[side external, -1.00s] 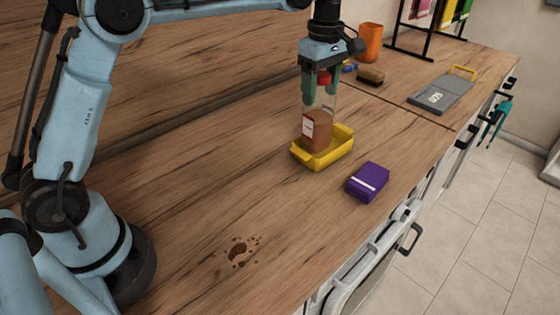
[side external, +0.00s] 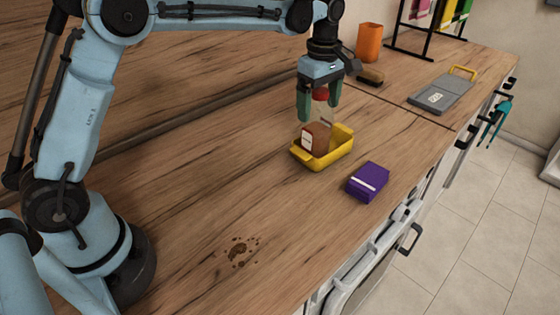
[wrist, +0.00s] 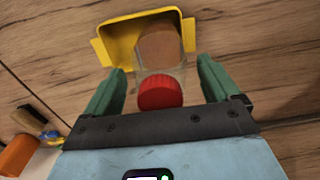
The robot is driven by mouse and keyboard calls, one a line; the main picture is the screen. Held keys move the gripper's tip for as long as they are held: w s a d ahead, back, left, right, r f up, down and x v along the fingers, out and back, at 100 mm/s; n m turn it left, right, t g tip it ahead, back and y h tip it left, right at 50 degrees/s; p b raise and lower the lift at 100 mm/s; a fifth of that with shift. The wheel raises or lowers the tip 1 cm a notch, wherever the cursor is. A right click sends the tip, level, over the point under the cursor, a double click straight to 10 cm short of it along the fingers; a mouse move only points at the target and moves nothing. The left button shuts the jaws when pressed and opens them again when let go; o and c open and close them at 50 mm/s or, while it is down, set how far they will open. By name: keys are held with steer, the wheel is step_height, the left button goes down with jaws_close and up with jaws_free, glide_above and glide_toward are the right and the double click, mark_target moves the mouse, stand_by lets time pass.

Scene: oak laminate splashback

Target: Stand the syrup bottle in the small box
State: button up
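The syrup bottle (side external: 316,141) has a red cap, a clear upper part, brown syrup and a white label. Its lower part is inside the small yellow box (side external: 341,150), hidden by the near wall. It looks roughly upright; a slight lean is hard to judge. In the wrist view the bottle (wrist: 160,50) shows with its cap towards me and its base within the yellow box (wrist: 115,34). My gripper (side external: 320,112) is open around the cap; in the wrist view its green fingers (wrist: 160,82) stand apart with gaps on both sides of the cap.
A purple packet (side external: 368,182) lies right of the yellow box. Behind are a brown brush-like block (side external: 370,76), an orange cup (side external: 369,42), a grey board with a yellow handle (side external: 440,96) and a black rack (side external: 408,45). A brown spill (side external: 240,251) marks the otherwise clear front counter.

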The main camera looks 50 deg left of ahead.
step_height(320, 180, up, 12)
steer(key=shift+s+a+r+m+t, duration=0.15)
steer(key=shift+s+r+m+t, duration=0.15)
steer(key=shift+s+r+m, duration=0.25)
steer(key=s+a+f+m+t, duration=0.1)
steer(key=s+f+m+t, duration=0.2)
steer(key=s+f+m, duration=0.3)
steer(key=s+a+f+m+t, duration=0.2)
steer(key=s+f+m, duration=0.4)
steer(key=s+m, duration=0.4)
steer(key=s+t, duration=0.1)
steer(key=s, duration=0.3)
steer(key=shift+f+t, duration=0.2)
steer(key=shift+t, duration=0.1)
